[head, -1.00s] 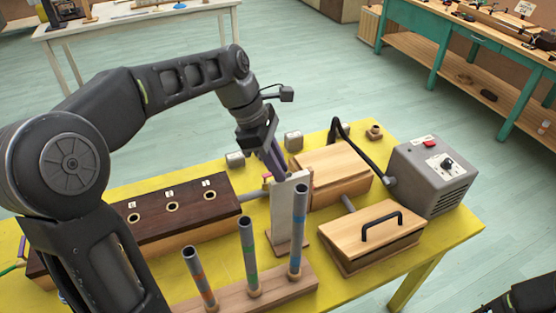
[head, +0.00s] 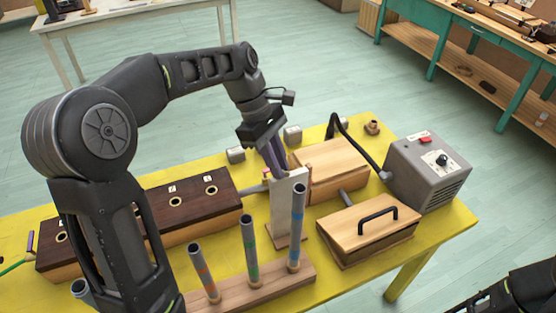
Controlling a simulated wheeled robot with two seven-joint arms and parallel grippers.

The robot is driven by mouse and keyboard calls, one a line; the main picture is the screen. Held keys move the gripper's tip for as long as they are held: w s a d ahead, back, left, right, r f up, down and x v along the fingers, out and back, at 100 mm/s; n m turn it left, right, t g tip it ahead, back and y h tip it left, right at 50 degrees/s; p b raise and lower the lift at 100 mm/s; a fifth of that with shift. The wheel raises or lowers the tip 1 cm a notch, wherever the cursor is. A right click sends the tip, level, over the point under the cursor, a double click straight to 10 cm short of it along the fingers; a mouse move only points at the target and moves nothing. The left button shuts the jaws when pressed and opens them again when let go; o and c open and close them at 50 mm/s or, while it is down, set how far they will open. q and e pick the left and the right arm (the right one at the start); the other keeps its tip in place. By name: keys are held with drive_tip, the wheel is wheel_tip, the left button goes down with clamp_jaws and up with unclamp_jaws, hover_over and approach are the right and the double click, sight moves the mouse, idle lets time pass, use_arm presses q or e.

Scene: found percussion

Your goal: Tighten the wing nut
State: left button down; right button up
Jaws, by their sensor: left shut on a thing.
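My left gripper (head: 277,157) reaches down over the yellow table, just behind the top of a pale upright plate (head: 288,208) on a wooden foot. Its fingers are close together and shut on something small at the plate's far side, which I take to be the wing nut. The wing nut itself is hidden by the plate and the fingers. A small pinkish piece (head: 266,175) shows at the plate's left edge. Of my right arm, only dark links show at the bottom right corner; its gripper is out of view.
Three upright tubes (head: 249,250) on a wooden base stand in front of the plate. A dark box with holes (head: 190,205) lies to the left, wooden boxes (head: 368,228) to the right, and a grey machine (head: 428,172) beyond them. The yellow table (head: 335,278) is bare at its front right.

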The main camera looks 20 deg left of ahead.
use_arm(q)
drive_tip(key=shift+r, duration=0.1)
drive_tip(key=m+p, duration=0.2)
drive_tip(key=shift+w+r+g+p, duration=0.1)
drive_tip(key=shift+r+g+p, duration=0.1)
drive_tip(key=shift+g+p, duration=0.15)
drive_tip(key=shift+w+f+m+g+y+p, duration=0.15)
drive_tip(key=shift+m+g+y+p, duration=0.25)
drive_tip(key=shift+m, duration=0.6)
drive_tip(key=shift+f, duration=0.1)
drive_tip(key=c, duration=1.3)
unclamp_jaws()
drive_tip(key=shift+f, duration=0.1)
